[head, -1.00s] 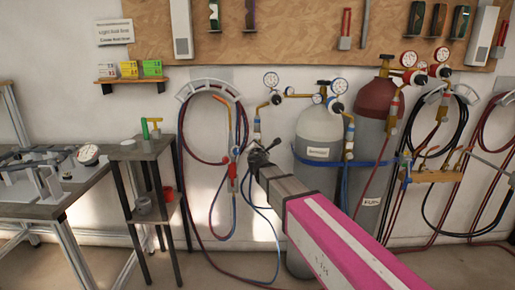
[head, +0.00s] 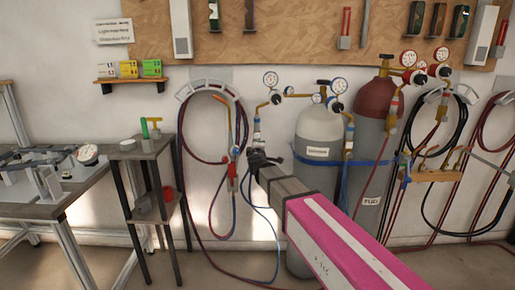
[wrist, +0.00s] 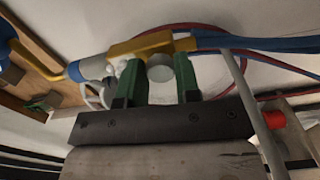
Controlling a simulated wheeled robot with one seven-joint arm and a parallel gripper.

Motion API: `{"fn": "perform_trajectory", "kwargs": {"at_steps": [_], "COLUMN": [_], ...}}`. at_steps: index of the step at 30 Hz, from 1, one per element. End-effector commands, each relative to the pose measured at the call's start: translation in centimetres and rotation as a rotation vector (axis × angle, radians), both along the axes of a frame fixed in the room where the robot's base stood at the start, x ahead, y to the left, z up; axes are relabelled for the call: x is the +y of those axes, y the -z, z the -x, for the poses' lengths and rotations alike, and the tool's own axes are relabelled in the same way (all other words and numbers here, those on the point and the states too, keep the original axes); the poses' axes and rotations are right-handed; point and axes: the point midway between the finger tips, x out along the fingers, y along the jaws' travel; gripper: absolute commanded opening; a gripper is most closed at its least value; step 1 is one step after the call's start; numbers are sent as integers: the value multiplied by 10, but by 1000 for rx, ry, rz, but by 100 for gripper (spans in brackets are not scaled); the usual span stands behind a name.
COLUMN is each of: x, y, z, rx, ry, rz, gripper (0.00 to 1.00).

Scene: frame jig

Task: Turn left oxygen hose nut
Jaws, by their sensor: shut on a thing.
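My gripper (head: 257,152) is at the lower end of the left gauge assembly (head: 262,103), left of the grey cylinder. In the wrist view its two green fingers (wrist: 159,80) stand on either side of a small round grey piece, which looks like the hose nut (wrist: 160,67). The gripper is shut on it. In the head view the nut is mostly hidden by the gripper. A brass pipe (wrist: 150,43) and a blue and white fitting (wrist: 88,68) lie just beyond the fingers in the wrist view.
The grey cylinder (head: 318,175) and the dark red cylinder (head: 375,150) stand close on the right, with a blue strap (head: 345,162). A torch with a red fitting (head: 232,172) and looped hoses hang just left. A small stand (head: 140,150) is farther left.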

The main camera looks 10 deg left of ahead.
Motion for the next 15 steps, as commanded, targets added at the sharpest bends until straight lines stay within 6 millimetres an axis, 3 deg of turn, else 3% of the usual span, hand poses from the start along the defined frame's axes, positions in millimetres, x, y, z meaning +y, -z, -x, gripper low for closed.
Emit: {"fn": "perform_trajectory", "kwargs": {"at_steps": [15], "x": [-1], "y": [1], "z": [1], "rx": [47], "ry": [1], "rz": [-191], "gripper": [7]}}
